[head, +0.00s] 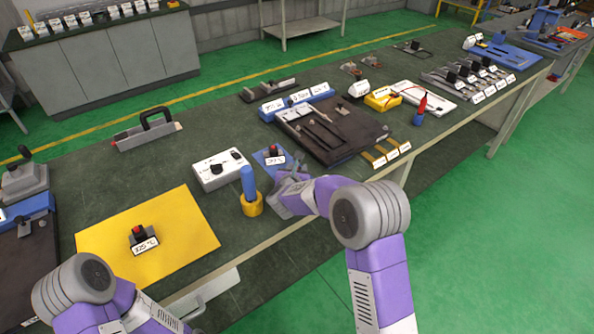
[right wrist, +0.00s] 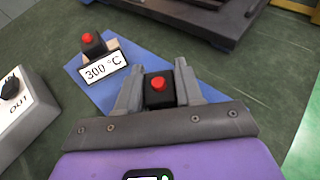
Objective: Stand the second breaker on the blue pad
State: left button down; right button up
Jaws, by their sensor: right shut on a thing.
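My right gripper (head: 291,176) is at the near right corner of the blue pad (head: 260,155). In the right wrist view, the gripper (right wrist: 157,80) is shut on a black breaker with a red button (right wrist: 158,88), one finger on each side. The held breaker looks upright over the near part of the pad (right wrist: 95,93); I cannot tell whether it touches it. Another breaker with a red button (right wrist: 94,45) and a 300 °C label stands at the pad's far side. It also shows in the head view (head: 273,152). My left gripper is out of view.
A white box with black knobs (head: 217,170) stands left of the pad. A blue-handled tool in a yellow base (head: 250,195) stands nearby. A yellow pad (head: 190,235) with a labelled breaker (head: 142,238) lies further left. A dark plate fixture (head: 340,135) is behind.

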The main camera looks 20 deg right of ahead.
jog(key=o, duration=1.1)
jog(key=shift+f, duration=0.1)
jog(key=shift+r+p, duration=0.3)
jog(key=shift+p, duration=0.05)
jog(key=p+v, duration=0.1)
jog(key=v, duration=1.1)
jog(key=shift+f, duration=0.1)
